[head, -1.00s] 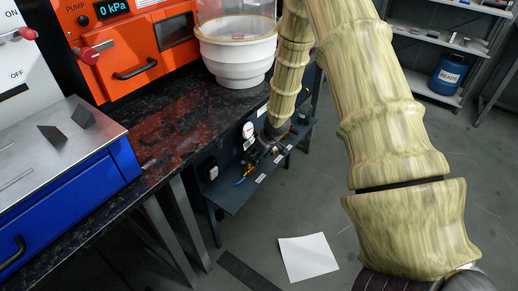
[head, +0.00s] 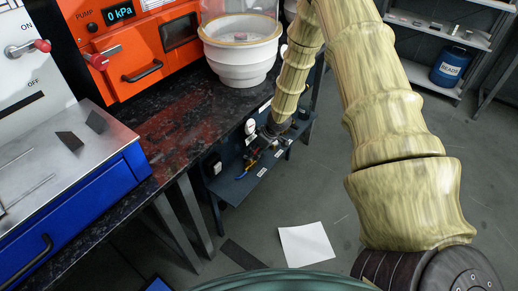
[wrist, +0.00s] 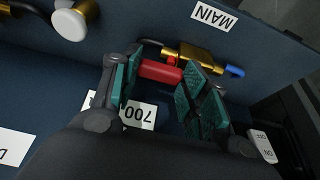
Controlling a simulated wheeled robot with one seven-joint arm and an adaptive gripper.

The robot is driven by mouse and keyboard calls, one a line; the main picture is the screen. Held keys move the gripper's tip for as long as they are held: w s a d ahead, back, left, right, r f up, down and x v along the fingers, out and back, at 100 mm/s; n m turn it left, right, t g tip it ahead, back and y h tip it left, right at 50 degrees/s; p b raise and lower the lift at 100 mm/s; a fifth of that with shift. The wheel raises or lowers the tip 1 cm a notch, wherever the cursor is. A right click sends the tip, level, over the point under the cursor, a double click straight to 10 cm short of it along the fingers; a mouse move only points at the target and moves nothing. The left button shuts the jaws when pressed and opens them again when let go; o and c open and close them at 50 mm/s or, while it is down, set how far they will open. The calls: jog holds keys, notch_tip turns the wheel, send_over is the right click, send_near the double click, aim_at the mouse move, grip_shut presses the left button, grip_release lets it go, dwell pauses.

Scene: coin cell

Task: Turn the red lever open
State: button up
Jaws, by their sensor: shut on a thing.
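The red lever (wrist: 160,71) is a short red bar beside a brass valve (wrist: 196,56) on the dark blue panel, under the MAIN label (wrist: 214,14). My gripper (wrist: 164,75) has its teal pads on either side of the lever and is shut on it. The lever's ends are partly covered by the pads. In the head view my gripper (head: 272,131) is at the blue panel below the bench, and the lever cannot be made out there.
A white knob (wrist: 70,24) is at upper left, and an ON-marked switch (wrist: 263,146) is at lower right. The bench (head: 180,125) overhangs the panel. A white sheet (head: 306,245) lies on the floor.

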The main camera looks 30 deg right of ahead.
jog(key=o, duration=1)
jog(key=shift+r, duration=0.15)
jog(key=v, duration=1.1)
jog(key=shift+s+r, duration=0.25)
jog(key=shift+d, duration=0.15)
